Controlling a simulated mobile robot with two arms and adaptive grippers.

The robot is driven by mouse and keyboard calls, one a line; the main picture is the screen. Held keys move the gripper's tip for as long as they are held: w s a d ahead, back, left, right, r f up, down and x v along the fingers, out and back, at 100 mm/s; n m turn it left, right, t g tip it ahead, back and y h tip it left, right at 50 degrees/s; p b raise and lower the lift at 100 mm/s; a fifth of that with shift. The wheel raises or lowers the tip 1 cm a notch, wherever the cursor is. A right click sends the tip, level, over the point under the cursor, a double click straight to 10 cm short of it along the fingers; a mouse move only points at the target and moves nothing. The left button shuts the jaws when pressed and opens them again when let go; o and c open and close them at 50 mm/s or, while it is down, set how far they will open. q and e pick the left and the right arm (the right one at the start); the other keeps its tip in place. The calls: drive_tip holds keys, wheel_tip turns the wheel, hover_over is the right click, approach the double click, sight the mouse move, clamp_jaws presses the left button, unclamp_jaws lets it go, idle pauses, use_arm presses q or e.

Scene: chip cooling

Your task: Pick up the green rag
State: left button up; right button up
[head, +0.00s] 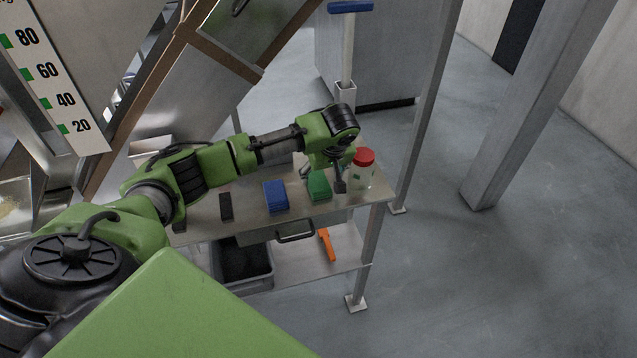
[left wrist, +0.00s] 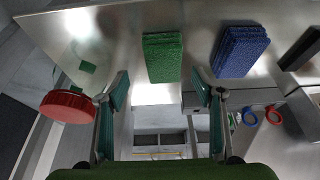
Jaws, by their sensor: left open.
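The green rag (head: 319,187) lies folded on the metal table top, between a blue rag and a clear jar with a red lid. It also shows in the left wrist view (left wrist: 163,58), ahead of the fingers and between their lines. My left gripper (head: 326,181) is over the table at the green rag, and one finger shows between the rag and the jar. In the left wrist view the left gripper (left wrist: 160,88) is open, its two fingers apart with nothing between the tips. My right gripper is not in view.
The blue rag (head: 276,196) lies left of the green one. The red-lidded jar (head: 361,172) stands close at the right, near the table edge. A dark block (head: 226,206) lies further left. The lower shelf holds a grey bin (head: 243,284) and an orange tool (head: 327,244).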

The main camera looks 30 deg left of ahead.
sight(319, 181)
use_arm(q)
drive_tip(key=x, duration=0.1)
drive_tip(key=p+x, duration=0.1)
drive_tip(key=x, duration=0.1)
drive_tip(key=shift+s+a+f, duration=0.15)
drive_tip(key=shift+a+f, duration=0.1)
drive_tip(key=shift+a, duration=0.05)
drive_tip(key=shift+a+f, duration=0.15)
drive_tip(key=shift+f, duration=0.45)
drive_tip(key=c, duration=1.2)
drive_tip(key=shift+o, duration=0.2)
drive_tip(key=shift+r, duration=0.1)
drive_tip(key=shift+w+r, duration=0.25)
drive_tip(key=shift+r, duration=0.3)
drive_tip(key=s+a+r+b, duration=0.4)
drive_tip(key=s+a+r, duration=0.2)
drive_tip(key=s+r, duration=0.6)
drive_tip(key=shift+s, duration=0.4)
